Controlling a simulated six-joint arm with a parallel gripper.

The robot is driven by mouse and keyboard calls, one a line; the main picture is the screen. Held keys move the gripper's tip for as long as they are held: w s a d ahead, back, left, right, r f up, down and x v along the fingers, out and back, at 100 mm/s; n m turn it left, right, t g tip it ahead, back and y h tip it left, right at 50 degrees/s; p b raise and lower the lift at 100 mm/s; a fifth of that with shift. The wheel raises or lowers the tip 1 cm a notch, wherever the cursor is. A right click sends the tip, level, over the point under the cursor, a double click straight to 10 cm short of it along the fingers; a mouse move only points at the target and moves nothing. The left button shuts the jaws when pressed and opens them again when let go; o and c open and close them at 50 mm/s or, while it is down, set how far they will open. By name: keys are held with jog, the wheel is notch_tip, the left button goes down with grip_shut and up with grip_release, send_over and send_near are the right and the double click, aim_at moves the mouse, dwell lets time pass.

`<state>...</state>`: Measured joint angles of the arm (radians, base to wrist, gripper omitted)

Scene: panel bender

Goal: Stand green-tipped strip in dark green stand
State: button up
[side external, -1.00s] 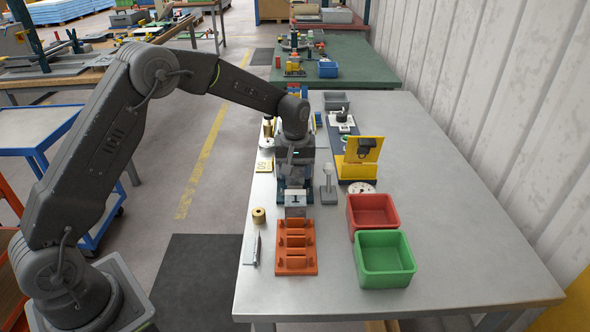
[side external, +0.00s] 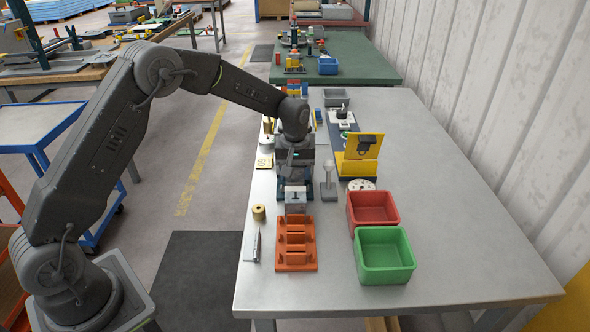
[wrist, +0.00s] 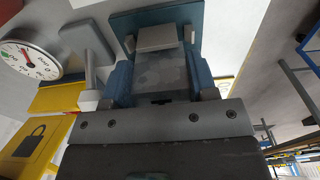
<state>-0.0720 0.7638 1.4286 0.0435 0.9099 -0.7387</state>
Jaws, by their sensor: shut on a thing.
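My gripper (side external: 297,188) points down over the bench, just behind the orange slotted rack. In the wrist view my gripper (wrist: 160,42) is shut on a grey piece, whose outline is partly hidden. No green tip shows, so I cannot tell for sure that it is the green-tipped strip. A dark blue-green block (wrist: 188,14) lies beyond the fingertips in the wrist view. It may be the dark green stand; contact between it and the held piece cannot be made out.
The orange rack (side external: 296,262) is in front of my gripper, with a thin grey piece (side external: 254,246) and brass cylinder (side external: 259,212) to its left. Red (side external: 373,221) and green (side external: 384,283) bins stand right, near a yellow padlock-marked unit (side external: 361,150). The bench's right side is clear.

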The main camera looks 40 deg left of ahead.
jog(key=shift+f, duration=0.85)
jog(key=o, duration=1.1)
jog(key=shift+o, duration=0.2)
jog(key=shift+r, duration=0.1)
jog(key=shift+r, duration=4.45)
